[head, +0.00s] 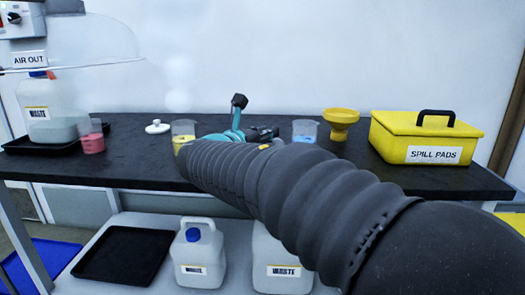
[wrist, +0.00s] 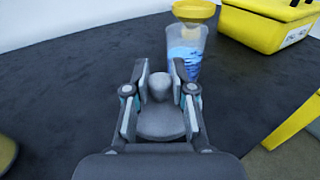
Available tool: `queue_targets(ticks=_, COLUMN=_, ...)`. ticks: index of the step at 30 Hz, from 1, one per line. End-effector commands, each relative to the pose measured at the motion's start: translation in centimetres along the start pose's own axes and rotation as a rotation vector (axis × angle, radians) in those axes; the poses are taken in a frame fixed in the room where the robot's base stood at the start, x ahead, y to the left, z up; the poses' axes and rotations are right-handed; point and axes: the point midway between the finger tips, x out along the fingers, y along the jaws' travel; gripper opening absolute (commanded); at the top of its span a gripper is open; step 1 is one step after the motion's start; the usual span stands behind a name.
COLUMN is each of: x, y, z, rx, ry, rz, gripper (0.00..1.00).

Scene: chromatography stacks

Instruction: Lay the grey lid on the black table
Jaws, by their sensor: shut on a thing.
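The grey lid (wrist: 160,122) is a round disc with a knob on top, seen in the wrist view. My gripper (wrist: 160,88) is shut on the lid's knob, one finger on each side. In the head view my gripper (head: 263,133) is over the middle of the black table (head: 130,165), partly behind my arm, and I cannot make out the lid there. The table's dark top (wrist: 90,80) surrounds the lid in the wrist view. I cannot tell whether the lid touches it.
A cup of blue liquid (wrist: 184,55) stands just beyond my gripper. A yellow funnel (head: 341,120) and a yellow spill pads box (head: 425,138) are to the right. A yellow-filled cup (head: 183,131), a white lid (head: 157,127) and a red-filled cup (head: 92,140) are left.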

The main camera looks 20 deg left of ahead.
Motion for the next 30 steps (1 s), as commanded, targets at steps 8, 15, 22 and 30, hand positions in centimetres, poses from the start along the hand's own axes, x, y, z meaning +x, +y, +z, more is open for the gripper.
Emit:
queue_targets(ticks=8, x=-0.2, y=1.0, z=-1.5, rx=-0.002, ry=0.001, rz=0.001, gripper=0.00)
queue_targets(ticks=15, x=-0.1, y=1.0, z=-4.5, rx=-0.001, ry=0.000, rz=0.001, gripper=0.00)
queue_targets(ticks=22, x=-0.1, y=1.0, z=-4.6, rx=0.001, ry=0.000, rz=0.001, gripper=0.00)
queue_targets(ticks=30, x=0.0, y=1.0, z=-5.2, rx=0.000, ry=0.000, rz=0.001, gripper=0.00)
